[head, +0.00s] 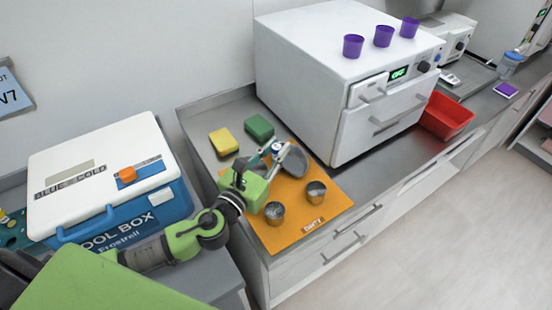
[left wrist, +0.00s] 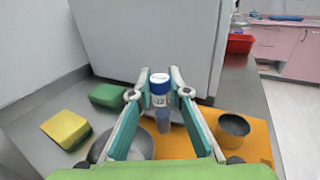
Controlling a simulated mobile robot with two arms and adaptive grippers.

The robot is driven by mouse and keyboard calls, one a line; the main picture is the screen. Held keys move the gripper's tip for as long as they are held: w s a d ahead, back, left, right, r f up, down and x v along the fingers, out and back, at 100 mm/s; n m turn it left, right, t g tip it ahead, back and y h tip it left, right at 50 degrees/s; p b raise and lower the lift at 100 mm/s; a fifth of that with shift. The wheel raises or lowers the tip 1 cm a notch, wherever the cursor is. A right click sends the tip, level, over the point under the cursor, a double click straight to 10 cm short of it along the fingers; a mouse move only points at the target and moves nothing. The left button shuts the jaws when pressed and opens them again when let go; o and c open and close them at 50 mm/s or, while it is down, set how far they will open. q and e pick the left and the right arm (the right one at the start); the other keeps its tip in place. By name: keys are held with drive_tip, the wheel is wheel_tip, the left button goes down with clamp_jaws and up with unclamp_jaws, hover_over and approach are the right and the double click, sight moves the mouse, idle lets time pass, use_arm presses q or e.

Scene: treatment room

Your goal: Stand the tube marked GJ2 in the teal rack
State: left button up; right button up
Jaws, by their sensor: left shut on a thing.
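My left gripper (head: 277,153) is shut on a tube with a blue cap (left wrist: 160,84), above the orange mat (head: 330,205). In the left wrist view the tube stands upright between the fingertips (left wrist: 160,92). Its white label is partly readable and ends in 2. In the head view its cap (head: 276,148) shows between the fingers. A teal piece with holes (head: 16,232), perhaps the rack, shows at the far left edge, partly hidden behind the cool box. My right gripper is not in view.
Yellow (head: 223,141) and green (head: 259,127) sponges lie behind. A white oven-like machine (head: 345,85) stands right; a cool box (head: 105,175) stands left. A red bin (head: 446,116) is farther right.

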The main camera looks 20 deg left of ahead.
sight(273, 162)
use_arm(q)
drive_tip(key=shift+w+a+f, duration=0.1)
drive_tip(key=shift+w+f, duration=0.15)
drive_tip(key=shift+f, duration=0.05)
drive_tip(key=shift+w+f+b, duration=0.15)
drive_tip(key=shift+f+b, duration=0.2)
drive_tip(key=shift+f, duration=1.35)
drive_tip(key=shift+f, duration=0.2)
drive_tip(key=o, duration=0.8)
drive_tip(key=shift+o, duration=0.2)
